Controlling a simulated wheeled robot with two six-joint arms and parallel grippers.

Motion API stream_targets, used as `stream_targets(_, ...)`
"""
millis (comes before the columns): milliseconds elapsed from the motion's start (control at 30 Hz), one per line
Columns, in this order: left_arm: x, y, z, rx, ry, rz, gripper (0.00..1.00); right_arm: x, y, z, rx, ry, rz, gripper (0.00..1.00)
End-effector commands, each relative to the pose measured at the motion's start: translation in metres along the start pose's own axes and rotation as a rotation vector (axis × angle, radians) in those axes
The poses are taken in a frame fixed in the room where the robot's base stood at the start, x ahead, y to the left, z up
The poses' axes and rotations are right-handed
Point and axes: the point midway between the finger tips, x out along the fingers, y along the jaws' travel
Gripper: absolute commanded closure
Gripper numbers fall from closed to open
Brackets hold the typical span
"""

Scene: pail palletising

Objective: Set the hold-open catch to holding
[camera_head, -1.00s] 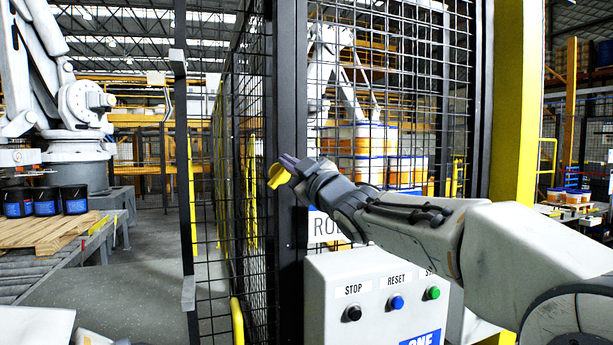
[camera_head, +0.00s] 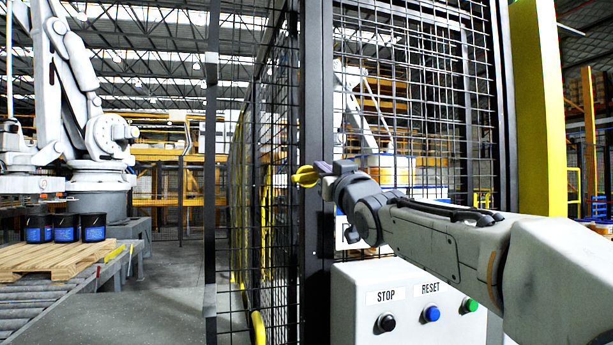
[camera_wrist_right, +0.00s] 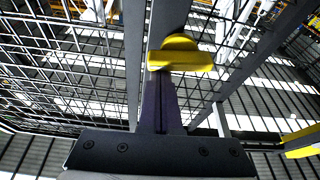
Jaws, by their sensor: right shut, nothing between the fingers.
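The yellow hold-open catch (camera_head: 305,176) is on the dark gate post, above the control box. In the head view it looks roughly level. In the right wrist view the catch (camera_wrist_right: 180,55) shows as a yellow bar with a rounded part behind it, just beyond my fingertips. My right gripper (camera_head: 321,168) is shut and empty, with its dark fingers at the catch. The fingers (camera_wrist_right: 160,95) overlap the bar's lower edge in the wrist view; I cannot tell whether they touch it. My left gripper is out of view.
A white control box (camera_head: 365,285) with STOP and RESET buttons stands below my right arm. Mesh fence (camera_head: 415,70) and a yellow post (camera_head: 538,110) stand behind the arm. At left, dark pails (camera_head: 65,228) stand on a wooden pallet (camera_head: 45,262) on a roller conveyor.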

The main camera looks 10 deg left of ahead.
Motion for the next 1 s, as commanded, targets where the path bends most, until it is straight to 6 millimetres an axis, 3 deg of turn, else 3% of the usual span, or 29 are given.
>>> stream_targets(333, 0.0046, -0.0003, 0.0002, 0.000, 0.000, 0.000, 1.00, -0.0041, 0.0111, 0.0038, -0.006, -0.008, 0.013, 1.00)
stream_targets(1000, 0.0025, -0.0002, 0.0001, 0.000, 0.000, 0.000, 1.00, -0.0034, 0.0116, 0.0005, -0.006, -0.007, 0.013, 1.00)
